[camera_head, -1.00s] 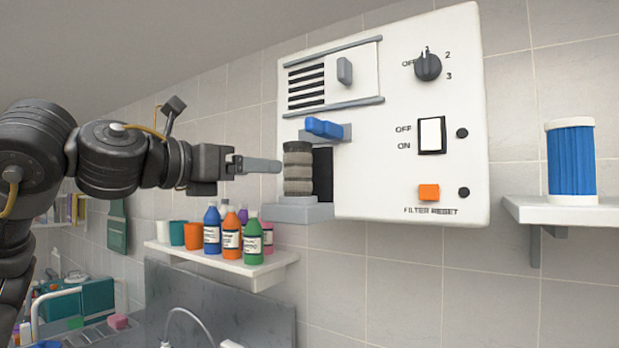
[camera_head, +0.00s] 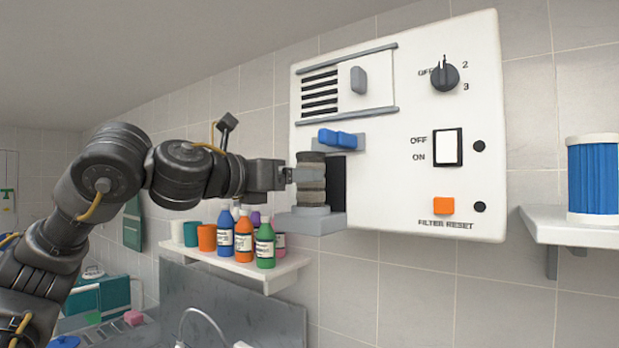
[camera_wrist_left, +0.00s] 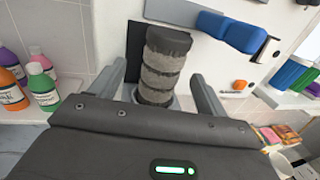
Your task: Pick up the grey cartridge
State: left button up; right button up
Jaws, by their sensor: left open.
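The grey cartridge (camera_head: 312,183) stands upright on a small grey ledge (camera_head: 312,221) at the left of the white wall unit, beside a dark opening. In the left wrist view the cartridge (camera_wrist_left: 165,65) shows dark and light grey bands. My left gripper (camera_head: 296,175) is at the cartridge. The wrist view shows its open fingers (camera_wrist_left: 158,80), one on each side of the cartridge, with gaps visible. My right gripper is not in view.
A blue latch (camera_head: 337,138) juts out just above the cartridge. The white unit (camera_head: 400,190) carries a dial, a switch and an orange button. Several bottles stand on a shelf (camera_head: 245,264) below left. A blue pleated cylinder (camera_head: 594,180) stands on a right shelf (camera_head: 560,228).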

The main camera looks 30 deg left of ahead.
pick_arm(q)
jog(key=p+x, duration=0.2)
jog(key=x, duration=0.2)
jog(key=shift+w+d, duration=0.25)
jog(key=shift+s, duration=0.1)
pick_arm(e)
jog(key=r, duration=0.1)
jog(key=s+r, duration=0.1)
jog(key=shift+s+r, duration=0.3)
pick_arm(q)
jog(key=shift+a, duration=0.1)
jog(key=shift+c, duration=0.3)
jog(key=c, duration=1)
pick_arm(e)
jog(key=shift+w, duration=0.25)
